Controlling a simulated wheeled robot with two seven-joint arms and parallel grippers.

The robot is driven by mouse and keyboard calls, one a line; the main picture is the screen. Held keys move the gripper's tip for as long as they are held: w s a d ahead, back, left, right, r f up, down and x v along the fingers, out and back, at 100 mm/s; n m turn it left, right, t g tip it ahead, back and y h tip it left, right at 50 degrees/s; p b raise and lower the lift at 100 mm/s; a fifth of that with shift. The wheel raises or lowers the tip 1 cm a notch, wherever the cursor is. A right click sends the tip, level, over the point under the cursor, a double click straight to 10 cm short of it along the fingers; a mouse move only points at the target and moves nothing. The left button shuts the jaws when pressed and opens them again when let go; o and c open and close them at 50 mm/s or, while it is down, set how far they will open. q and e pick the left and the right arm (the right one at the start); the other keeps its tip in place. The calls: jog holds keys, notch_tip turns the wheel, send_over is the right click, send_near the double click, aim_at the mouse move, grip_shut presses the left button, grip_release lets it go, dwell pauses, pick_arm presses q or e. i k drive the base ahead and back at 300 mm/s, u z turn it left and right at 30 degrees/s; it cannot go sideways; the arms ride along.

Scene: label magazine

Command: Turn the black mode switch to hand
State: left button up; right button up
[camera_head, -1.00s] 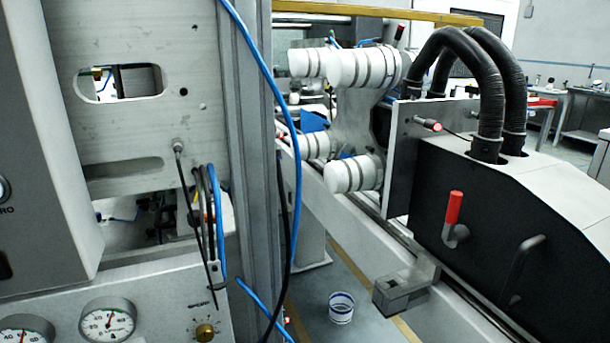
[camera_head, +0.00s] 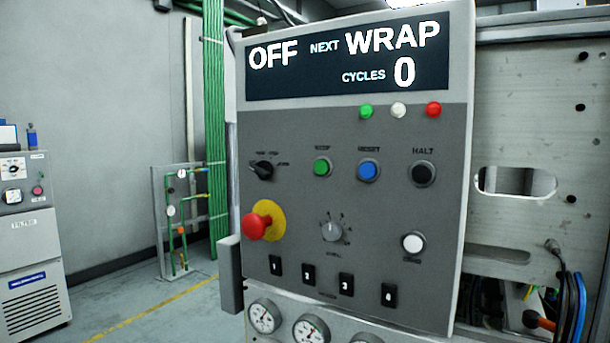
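The black mode switch (camera_head: 262,170) is a rotary knob at the upper left of the grey control panel (camera_head: 300,130). Small labels stand above and to the right of it, too small to read surely. Its pointer seems to lean to the left; I cannot tell the exact position. The display (camera_head: 345,55) above reads "OFF", "NEXT WRAP" and "CYCLES 0". Neither of my grippers is in view.
A red emergency button (camera_head: 255,226) on a yellow base sticks out below the switch. Green (camera_head: 321,167), blue (camera_head: 368,169) and black (camera_head: 423,173) buttons sit to its right. A grey knob (camera_head: 332,231) is lower. Open floor (camera_head: 140,300) lies left of the panel.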

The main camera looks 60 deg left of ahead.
aim_at(264, 170)
jog(key=k, duration=0.4)
jog(key=u, duration=1.4)
jog(key=i, duration=0.5)
jog(key=k, duration=0.5)
jog(key=u, duration=2.45)
jog(key=i, duration=2.15)
jog(key=z, duration=3.1)
